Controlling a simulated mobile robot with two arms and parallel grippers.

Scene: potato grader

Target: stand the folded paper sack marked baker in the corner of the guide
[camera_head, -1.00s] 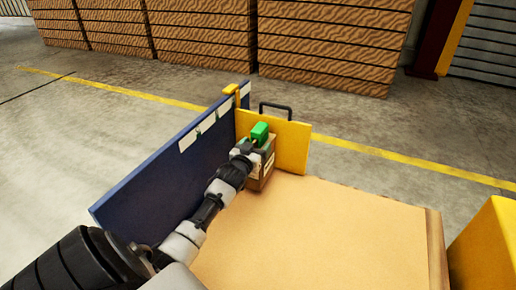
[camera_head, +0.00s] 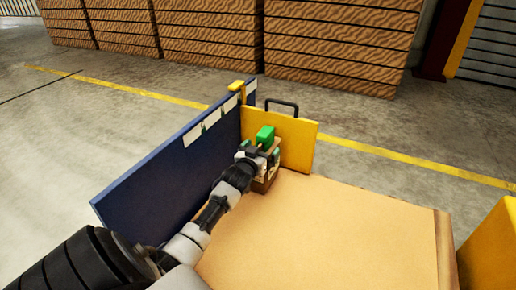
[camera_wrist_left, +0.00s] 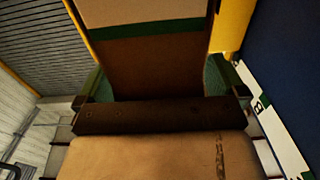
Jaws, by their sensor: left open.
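The folded brown paper sack (camera_head: 264,184) stands in the corner where the blue wall (camera_head: 165,155) and the yellow wall (camera_head: 295,143) of the guide meet. Its lower front shows in the head view; my gripper hides much of the rest. My left gripper (camera_head: 260,157) is at the sack, with its jaws apart. In the left wrist view the sack (camera_wrist_left: 155,65) shows as a brown face with a green band, between the green-padded fingers of the gripper (camera_wrist_left: 165,88). I cannot read the baker marking or tell whether the pads touch the sack. My right gripper is not in view.
The tan tabletop (camera_head: 330,235) is clear to the right of the sack. A black handle (camera_head: 282,104) rises behind the yellow wall. A yellow block (camera_head: 490,245) stands at the right. Stacked wooden crates (camera_head: 335,45) stand far back across the floor.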

